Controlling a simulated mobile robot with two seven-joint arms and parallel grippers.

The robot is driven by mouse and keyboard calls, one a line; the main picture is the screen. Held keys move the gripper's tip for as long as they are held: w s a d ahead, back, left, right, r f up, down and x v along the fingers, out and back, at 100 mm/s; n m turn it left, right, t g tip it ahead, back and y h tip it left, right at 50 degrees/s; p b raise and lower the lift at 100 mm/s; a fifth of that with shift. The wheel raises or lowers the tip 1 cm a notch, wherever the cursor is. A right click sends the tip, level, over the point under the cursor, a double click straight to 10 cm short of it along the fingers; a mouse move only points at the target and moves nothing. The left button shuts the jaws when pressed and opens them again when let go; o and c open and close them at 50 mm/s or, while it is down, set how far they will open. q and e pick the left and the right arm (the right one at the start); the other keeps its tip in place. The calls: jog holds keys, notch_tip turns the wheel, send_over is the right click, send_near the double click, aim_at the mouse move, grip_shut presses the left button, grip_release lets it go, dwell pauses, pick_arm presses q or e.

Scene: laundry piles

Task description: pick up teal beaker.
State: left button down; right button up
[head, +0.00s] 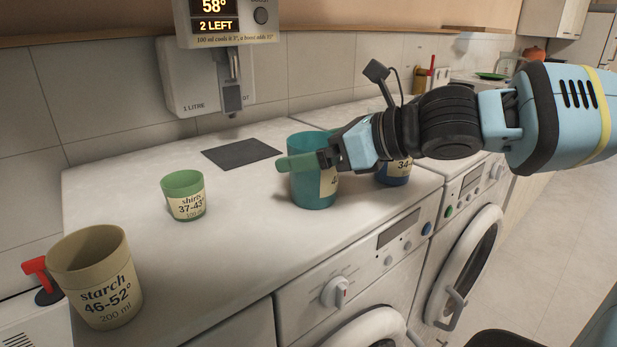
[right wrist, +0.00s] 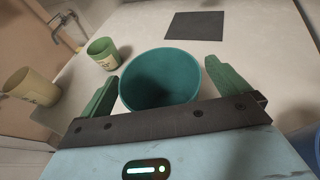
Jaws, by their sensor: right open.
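The teal beaker (head: 312,192) stands upright on the white worktop near its front edge, with a pale label partly hidden by my gripper. My right gripper (head: 290,161) reaches in from the right at the beaker's upper part. In the right wrist view the open green fingers (right wrist: 162,72) lie on either side of the teal beaker (right wrist: 160,95), with its round mouth between them. A small gap shows beside the right finger; contact on the left is unclear. My left gripper is not in view.
A small green "shirts" beaker (head: 185,197) and a larger tan "starch" beaker (head: 97,275) stand to the left. A blue beaker (head: 396,174) stands close on the right, partly behind my arm. A dark mat (head: 241,153) lies behind, below a wall dispenser (head: 205,80).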

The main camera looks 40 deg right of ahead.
jog(key=c, duration=1.1)
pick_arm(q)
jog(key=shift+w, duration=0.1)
pick_arm(e)
jog(key=shift+r, duration=0.1)
